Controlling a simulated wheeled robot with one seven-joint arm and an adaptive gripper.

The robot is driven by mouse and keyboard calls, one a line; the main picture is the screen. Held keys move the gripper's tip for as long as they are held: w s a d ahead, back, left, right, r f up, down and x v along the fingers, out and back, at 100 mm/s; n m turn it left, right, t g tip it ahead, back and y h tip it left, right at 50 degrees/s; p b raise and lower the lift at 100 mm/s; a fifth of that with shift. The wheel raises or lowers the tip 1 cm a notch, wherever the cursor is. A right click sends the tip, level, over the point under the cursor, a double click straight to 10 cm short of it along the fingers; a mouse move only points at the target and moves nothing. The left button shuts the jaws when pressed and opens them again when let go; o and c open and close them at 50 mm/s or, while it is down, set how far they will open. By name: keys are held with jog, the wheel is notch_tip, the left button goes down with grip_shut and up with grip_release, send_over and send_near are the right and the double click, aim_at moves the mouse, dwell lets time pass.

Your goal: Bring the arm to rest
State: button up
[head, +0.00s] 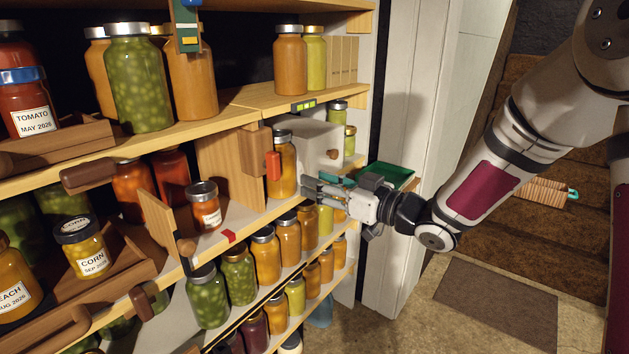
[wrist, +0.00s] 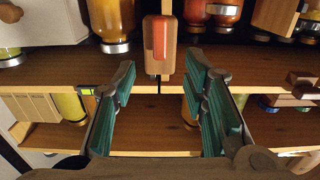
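My gripper (head: 311,187) is at the end of my arm, which reaches in from the right to the front of the middle shelf. In the wrist view my gripper (wrist: 160,82) has its two teal-padded fingers spread apart, with nothing held between them. A wooden block with a red strip (wrist: 160,40) shows just beyond the fingertips, in line with the gap; I cannot tell the exact distance. In the head view this block (head: 273,166) is at the shelf's front edge, left of my gripper, near an orange jar (head: 284,170).
Shelves hold many filled jars, including a tomato jar (head: 30,105), a corn jar (head: 81,247) and a small open-shelf jar (head: 205,212). A white drawer box (head: 318,145) and a green tray (head: 388,174) are near my gripper. The floor around the mat (head: 497,305) is clear.

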jog(key=d+m+t+h, duration=0.1)
jog(key=d+m+h, duration=0.2)
jog(key=d+h, duration=0.6)
jog(key=s+d+r+m+g+h, duration=0.15)
jog(key=s+d+m+h, duration=0.25)
jog(key=s+d+h, duration=0.5)
jog(key=s+f+m+g+y, duration=0.2)
jog(key=s+g, duration=0.3)
jog(key=s, duration=1.1)
jog(key=s+f+m+g+y, duration=0.15)
jog(key=s+g, duration=0.25)
jog(key=s, duration=1.3)
notch_tip(320, 180, up, 18)
jog(key=t+p, duration=0.2)
jog(key=p, duration=1.3)
jog(key=shift+w+f+t+p, duration=0.25)
jog(key=shift+w+t+p, duration=0.1)
jog(key=shift+w, duration=0.05)
